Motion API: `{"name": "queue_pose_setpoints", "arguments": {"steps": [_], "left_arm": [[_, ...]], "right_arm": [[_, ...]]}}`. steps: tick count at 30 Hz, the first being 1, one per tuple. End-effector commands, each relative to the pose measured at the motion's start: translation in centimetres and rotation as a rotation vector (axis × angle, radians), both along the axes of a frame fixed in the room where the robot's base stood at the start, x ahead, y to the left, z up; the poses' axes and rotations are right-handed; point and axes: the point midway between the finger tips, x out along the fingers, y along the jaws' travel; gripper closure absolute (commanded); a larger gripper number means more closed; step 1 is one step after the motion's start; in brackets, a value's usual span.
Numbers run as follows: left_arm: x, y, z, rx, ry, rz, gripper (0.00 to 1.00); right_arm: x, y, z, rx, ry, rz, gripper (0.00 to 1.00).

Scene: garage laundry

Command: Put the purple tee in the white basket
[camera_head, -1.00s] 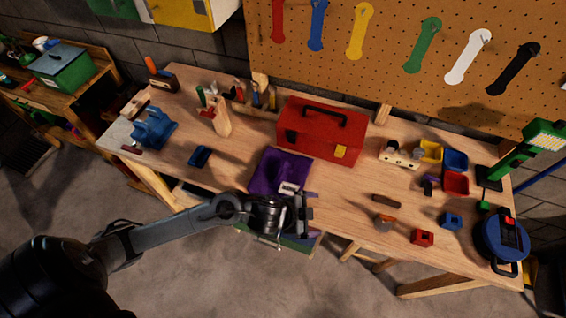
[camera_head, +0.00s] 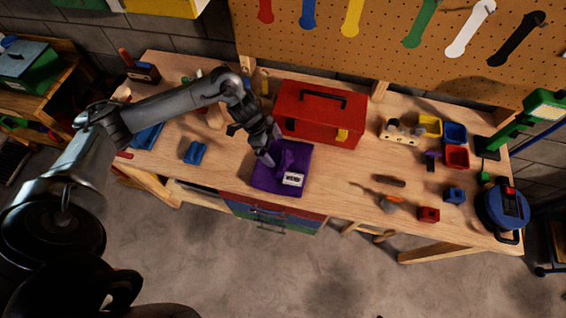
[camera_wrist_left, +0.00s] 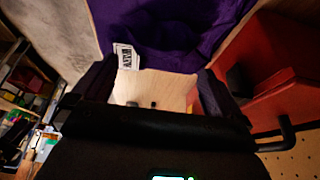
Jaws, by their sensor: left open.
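The purple tee (camera_head: 266,180) lies folded on the wooden workbench, in front of the red toolbox, with a white printed label (camera_head: 292,179) on it. It also shows in the left wrist view as purple cloth (camera_wrist_left: 170,30) beyond the fingers. My left gripper (camera_head: 268,158) is at the tee's back-left edge, pointing down. In the left wrist view its two fingers (camera_wrist_left: 150,88) are apart with bare bench between them and no cloth held. Whether a fingertip touches the tee, I cannot tell. I see no white basket in these frames. My right gripper is not in view.
The red toolbox (camera_head: 318,114) stands close behind the tee, right of my left gripper. A blue object (camera_head: 195,152) lies to the left. Several small bins, including a yellow bin (camera_head: 430,125), and tools are on the right. The bench's front edge is just before the tee.

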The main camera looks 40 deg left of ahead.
Motion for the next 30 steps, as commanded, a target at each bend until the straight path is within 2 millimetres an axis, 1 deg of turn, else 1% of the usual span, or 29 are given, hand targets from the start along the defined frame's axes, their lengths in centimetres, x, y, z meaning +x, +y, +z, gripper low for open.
{"name": "queue_pose_setpoints", "arguments": {"steps": [1,8,15,18,22,28,30], "left_arm": [[0.1,-0.2,-0.4,-0.001,0.001,0.001,0.00],[0.3,-0.5,-1.5,-0.001,0.000,0.000,0.00],[0.8,-1.4,-4.4,-0.001,0.000,0.000,0.00],[1.0,-1.7,-5.3,0.000,0.000,-0.001,0.00],[1.1,-1.8,-5.8,0.001,-0.002,-0.001,0.00],[1.1,-1.8,-5.8,0.001,-0.002,-0.001,0.00],[1.1,-1.8,-5.8,0.002,-0.002,-0.001,0.11]], "right_arm": [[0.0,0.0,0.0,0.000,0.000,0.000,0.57],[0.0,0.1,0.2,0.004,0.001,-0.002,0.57],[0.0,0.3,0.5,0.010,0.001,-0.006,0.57],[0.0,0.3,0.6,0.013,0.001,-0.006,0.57],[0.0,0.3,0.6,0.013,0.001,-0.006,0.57],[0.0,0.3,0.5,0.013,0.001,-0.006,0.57],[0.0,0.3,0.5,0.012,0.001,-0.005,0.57]]}}
